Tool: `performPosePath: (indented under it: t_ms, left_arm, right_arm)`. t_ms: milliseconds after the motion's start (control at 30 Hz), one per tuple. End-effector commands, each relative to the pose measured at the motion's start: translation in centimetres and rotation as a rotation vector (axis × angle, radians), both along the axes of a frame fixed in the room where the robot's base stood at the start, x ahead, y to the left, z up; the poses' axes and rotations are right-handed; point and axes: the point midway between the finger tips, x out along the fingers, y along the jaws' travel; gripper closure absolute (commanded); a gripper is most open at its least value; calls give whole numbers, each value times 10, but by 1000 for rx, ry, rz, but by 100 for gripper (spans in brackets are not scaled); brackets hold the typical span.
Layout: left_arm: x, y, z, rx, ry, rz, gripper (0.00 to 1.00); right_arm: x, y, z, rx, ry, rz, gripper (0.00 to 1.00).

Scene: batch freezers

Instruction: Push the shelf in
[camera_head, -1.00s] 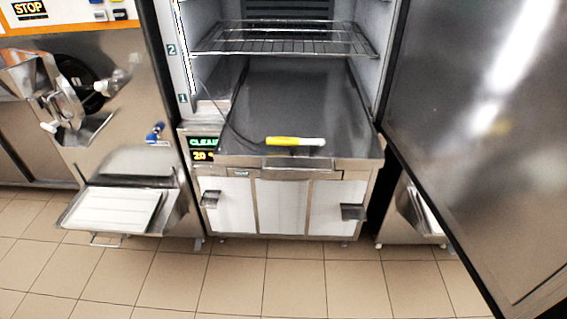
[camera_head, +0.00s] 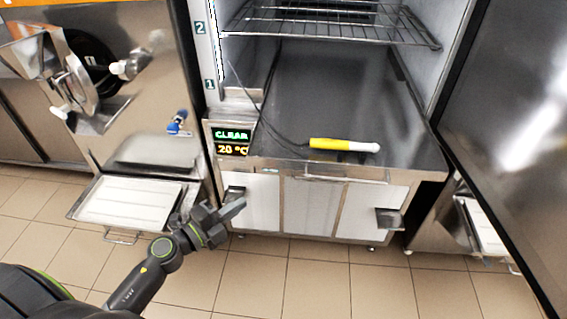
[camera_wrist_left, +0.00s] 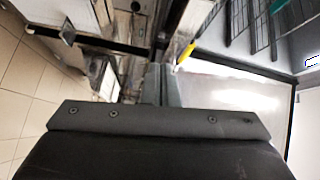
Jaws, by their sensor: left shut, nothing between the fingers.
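The wire shelf (camera_head: 330,24) is inside the open freezer cabinet, at the top of the head view, level with the mark 2. Its front edge runs across the opening. In the left wrist view the shelf's bars (camera_wrist_left: 262,22) show at the upper right. My left gripper (camera_head: 238,208) is shut and empty, in front of the cabinet's lower left drawer and well below the shelf. It also shows in the left wrist view (camera_wrist_left: 160,82), with its fingers together. My right gripper is not in view.
A yellow and white probe (camera_head: 343,145) with a cable lies on the steel surface (camera_head: 340,95) below the shelf. The open door (camera_head: 520,130) stands on the right. A machine with a white tray (camera_head: 130,202) stands on the left. The tiled floor in front is clear.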

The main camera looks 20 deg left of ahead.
Motion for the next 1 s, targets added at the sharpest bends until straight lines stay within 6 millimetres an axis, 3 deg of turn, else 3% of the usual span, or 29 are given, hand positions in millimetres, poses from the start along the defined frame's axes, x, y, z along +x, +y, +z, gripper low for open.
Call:
performPosePath:
  t_ms: [167, 367, 500, 800, 1000]
  left_arm:
    - [-6, -19, 29, 97, -77, -81, 100]
    - [7, -28, 36, 107, -88, -89, 100]
    - [31, -41, 37, 103, -87, -88, 100]
    - [86, -71, 34, 105, -85, -90, 100]
    - [111, -61, 31, 108, -83, -88, 100]
  right_arm:
    - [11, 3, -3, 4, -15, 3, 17]
    - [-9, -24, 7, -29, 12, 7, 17]
    - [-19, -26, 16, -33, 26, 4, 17]
    - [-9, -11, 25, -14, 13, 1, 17]
    - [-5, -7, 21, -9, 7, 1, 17]
